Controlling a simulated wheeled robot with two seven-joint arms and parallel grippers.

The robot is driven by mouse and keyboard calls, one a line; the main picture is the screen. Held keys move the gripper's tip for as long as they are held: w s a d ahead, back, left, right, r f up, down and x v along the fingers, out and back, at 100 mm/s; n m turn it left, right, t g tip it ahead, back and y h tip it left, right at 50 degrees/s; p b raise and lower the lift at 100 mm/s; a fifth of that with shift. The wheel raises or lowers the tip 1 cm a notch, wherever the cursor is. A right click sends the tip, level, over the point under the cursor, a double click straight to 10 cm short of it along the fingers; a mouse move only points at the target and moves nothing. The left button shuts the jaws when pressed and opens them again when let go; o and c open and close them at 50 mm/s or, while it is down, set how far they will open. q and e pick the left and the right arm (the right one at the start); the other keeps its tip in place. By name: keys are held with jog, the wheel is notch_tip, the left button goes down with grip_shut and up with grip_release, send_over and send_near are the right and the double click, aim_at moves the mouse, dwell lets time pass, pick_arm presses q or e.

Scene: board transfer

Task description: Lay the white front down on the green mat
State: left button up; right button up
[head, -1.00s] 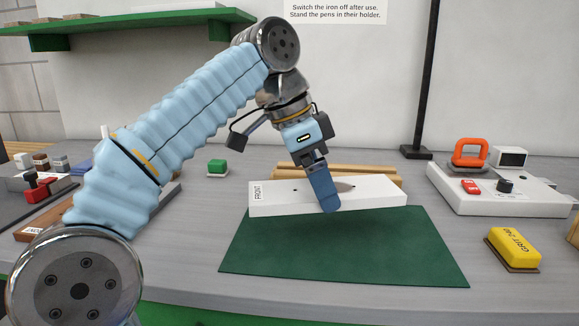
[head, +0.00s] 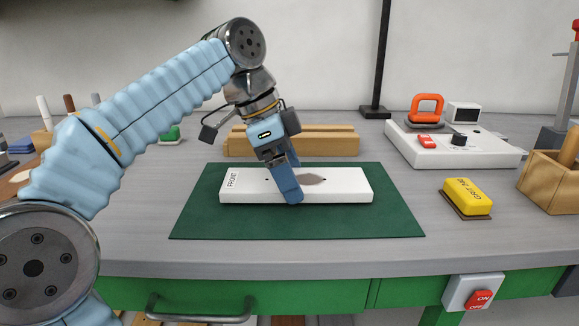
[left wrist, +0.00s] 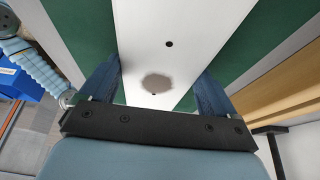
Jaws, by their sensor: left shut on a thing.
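The white front (head: 345,184) is a long white panel with a "FRONT" label at its left end, small dark holes and a grey-brown patch. It lies level over the middle of the green mat (head: 300,221), long side across; whether it touches the mat is hard to tell. My left gripper (head: 290,197) is shut across the panel's width near its middle. In the left wrist view, the blue fingers of my left gripper (left wrist: 156,84) flank the panel (left wrist: 165,20) beside the patch, with mat (left wrist: 82,22) showing on both sides. My right gripper is not in view.
Wooden bars (head: 320,141) lie behind the mat. A white station with an orange-handled iron (head: 427,108) stands back right, a yellow grit block (head: 466,197) right of the mat, and a wooden box (head: 550,182) at the far right. The bench front is clear.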

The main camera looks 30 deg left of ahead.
pick_arm(q)
jog(key=shift+f, duration=0.3)
dwell(0.5)
jog(key=o, duration=0.9)
jog(key=shift+o, duration=0.2)
jog(key=p+v, duration=0.1)
jog(key=v, duration=0.6)
jog(key=shift+s+r+p, duration=0.1)
jog(key=shift+r+p, duration=0.1)
jog(key=shift+p, duration=0.2)
